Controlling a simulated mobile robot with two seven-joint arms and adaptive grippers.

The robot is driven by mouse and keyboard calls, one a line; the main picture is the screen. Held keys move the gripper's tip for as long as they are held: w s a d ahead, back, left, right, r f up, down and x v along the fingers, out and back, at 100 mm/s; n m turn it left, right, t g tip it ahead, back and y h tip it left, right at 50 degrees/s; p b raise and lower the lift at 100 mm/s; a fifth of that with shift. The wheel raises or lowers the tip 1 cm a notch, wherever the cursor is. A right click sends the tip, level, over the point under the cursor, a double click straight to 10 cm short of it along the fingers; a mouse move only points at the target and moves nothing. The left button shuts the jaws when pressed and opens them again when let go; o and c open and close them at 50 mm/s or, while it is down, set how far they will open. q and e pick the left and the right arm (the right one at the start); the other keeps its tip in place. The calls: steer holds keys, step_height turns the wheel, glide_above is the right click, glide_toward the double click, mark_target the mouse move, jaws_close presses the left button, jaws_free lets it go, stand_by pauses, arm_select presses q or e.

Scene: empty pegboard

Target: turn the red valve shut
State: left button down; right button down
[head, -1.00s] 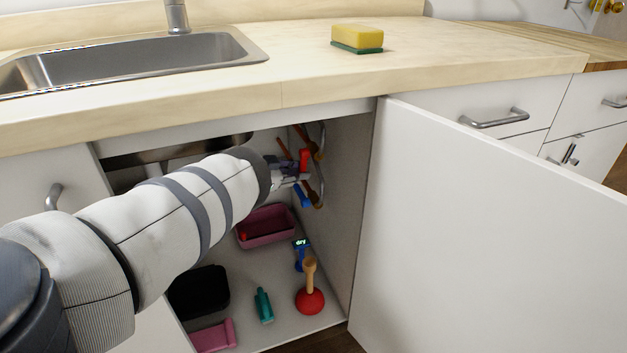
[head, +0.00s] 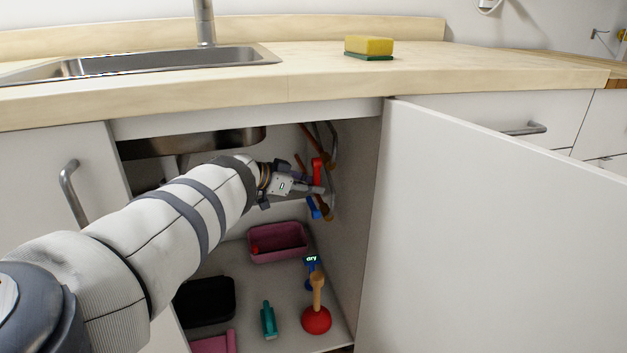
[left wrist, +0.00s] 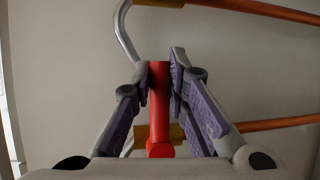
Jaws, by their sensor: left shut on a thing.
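The red valve handle (head: 317,170) is on the pipes at the right side wall inside the open cabinet. In the left wrist view the red handle (left wrist: 159,100) stands upright between the two purple-padded fingers. My left gripper (left wrist: 161,78) is shut on it near its upper end. In the head view my left gripper (head: 312,188) reaches in from the left at the handle, and its fingertips are small there. A blue valve handle (head: 313,207) sits just below the red one. My right gripper is not in view.
The cabinet floor holds a pink bin (head: 278,256), a plunger (head: 317,318), a teal brush-like item (head: 268,320), a black tray (head: 206,312) and a blue device reading "dry" (head: 311,260). The open white door (head: 480,230) stands at the right. Copper pipes (left wrist: 270,12) run behind the handle.

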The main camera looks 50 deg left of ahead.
arm_select(q)
steer(key=c, duration=1.6)
jaws_free()
steer(key=shift+o, duration=0.2)
steer(key=shift+s, duration=0.1)
steer(key=s+a, duration=0.2)
steer(key=s, duration=1)
steer(key=shift+s+a+r, duration=0.25)
steer(key=shift+s+a, duration=0.05)
steer(key=shift+s, duration=0.05)
